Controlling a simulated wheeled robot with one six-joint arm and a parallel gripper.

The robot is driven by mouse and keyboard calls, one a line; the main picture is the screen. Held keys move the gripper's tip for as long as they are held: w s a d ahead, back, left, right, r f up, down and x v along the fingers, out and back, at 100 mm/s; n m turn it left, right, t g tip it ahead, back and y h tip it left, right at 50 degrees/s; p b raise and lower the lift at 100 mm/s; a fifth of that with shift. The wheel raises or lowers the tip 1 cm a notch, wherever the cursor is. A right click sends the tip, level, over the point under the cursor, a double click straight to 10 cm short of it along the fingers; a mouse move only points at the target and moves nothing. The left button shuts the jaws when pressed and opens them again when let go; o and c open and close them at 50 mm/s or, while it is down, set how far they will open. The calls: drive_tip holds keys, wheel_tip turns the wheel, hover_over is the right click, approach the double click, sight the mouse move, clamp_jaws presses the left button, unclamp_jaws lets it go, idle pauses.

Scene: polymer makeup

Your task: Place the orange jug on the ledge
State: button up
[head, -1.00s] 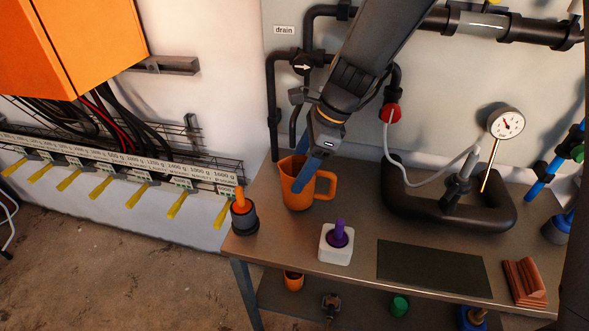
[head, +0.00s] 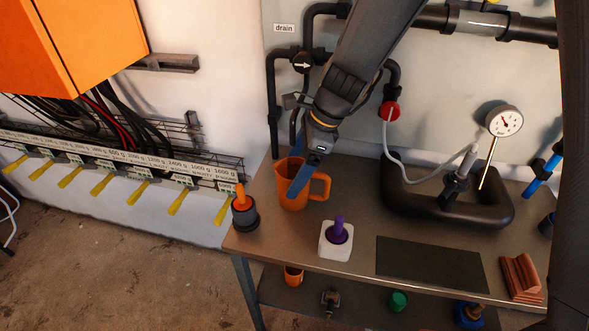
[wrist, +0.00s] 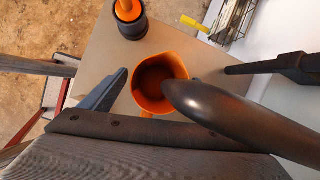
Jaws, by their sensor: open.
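In the wrist view the jug (wrist: 140,98) is seen from above, open at the top. My gripper (head: 299,182) is open, with its blue fingers at the jug in the head view, one crossing in front of its body. In the wrist view a blue finger shows just left of the rim. A dark rounded shape covers the jug's right side there. I cannot tell whether the fingers touch the jug. Which surface is the ledge is unclear; a grey wall bracket (head: 165,62) juts out at upper left.
A dark cup with an orange plug (head: 243,210) stands left of the jug, and a white block with a purple knob (head: 335,241) in front. A dark mat (head: 430,264), a black ring-shaped body (head: 450,212) with a gauge, and brown blocks (head: 522,277) lie rightward.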

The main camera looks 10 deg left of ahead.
drive_tip(key=b+v, duration=0.1)
drive_tip(key=v, duration=1.1)
drive_tip(key=shift+b, duration=0.4)
